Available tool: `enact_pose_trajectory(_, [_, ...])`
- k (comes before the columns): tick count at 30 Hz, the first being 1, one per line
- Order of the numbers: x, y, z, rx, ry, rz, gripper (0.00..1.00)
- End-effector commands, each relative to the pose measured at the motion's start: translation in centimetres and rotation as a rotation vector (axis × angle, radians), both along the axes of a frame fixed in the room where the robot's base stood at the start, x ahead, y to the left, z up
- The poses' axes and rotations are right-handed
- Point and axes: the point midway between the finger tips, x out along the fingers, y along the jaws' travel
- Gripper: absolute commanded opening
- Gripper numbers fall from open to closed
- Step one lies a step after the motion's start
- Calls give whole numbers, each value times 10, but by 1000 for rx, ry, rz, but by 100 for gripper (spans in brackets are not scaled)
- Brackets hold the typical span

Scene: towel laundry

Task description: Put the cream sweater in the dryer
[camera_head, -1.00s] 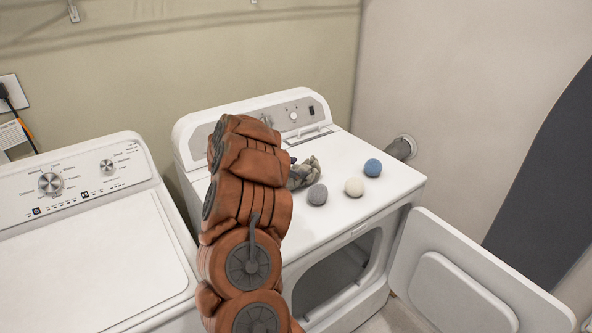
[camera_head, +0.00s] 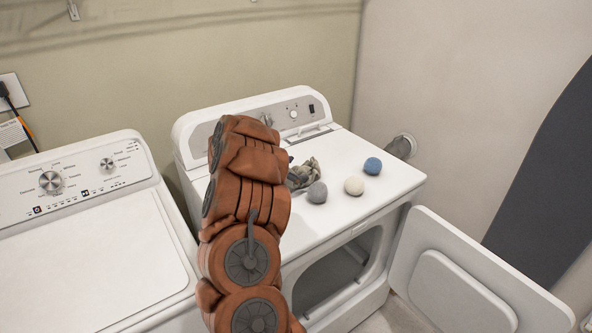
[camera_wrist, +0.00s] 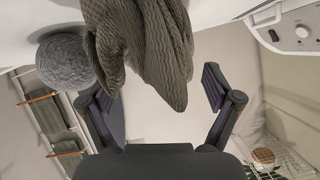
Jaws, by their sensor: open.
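The dryer (camera_head: 322,228) is the white machine at the right in the head view. Its front door (camera_head: 410,255) is swung open to the right and its opening (camera_head: 335,278) shows below the top. A crumpled grey-beige ribbed knit garment (camera_head: 306,173) lies on the dryer top, partly hidden behind my arm. It looks greyer than cream. It also shows in the wrist view (camera_wrist: 150,45), its lower end hanging toward the space between my fingers. My gripper (camera_wrist: 157,93) is open, its fingers apart on either side of that end. My arm hides it in the head view.
A grey ball (camera_head: 317,192), a white ball (camera_head: 354,186) and a blue ball (camera_head: 373,167) sit on the dryer top right of the garment. A second white machine (camera_head: 110,255) stands at the left. A dark panel (camera_head: 545,190) leans at the right wall.

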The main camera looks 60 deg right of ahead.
Motion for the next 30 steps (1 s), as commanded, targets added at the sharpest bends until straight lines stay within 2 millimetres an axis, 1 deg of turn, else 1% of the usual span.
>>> enact_pose_trajectory(4, [1,2,2,-1,-1,0,89])
enact_pose_trajectory(8, [6,11,7,-2,-2,2,89])
enact_pose_trajectory(11, [13,23,12,0,-3,5,89])
enact_pose_trajectory(22, [37,74,42,0,-2,3,89])
enact_pose_trajectory(25, [42,83,49,-1,-3,3,89])
enact_pose_trajectory(30, [46,93,55,-1,-1,3,89])
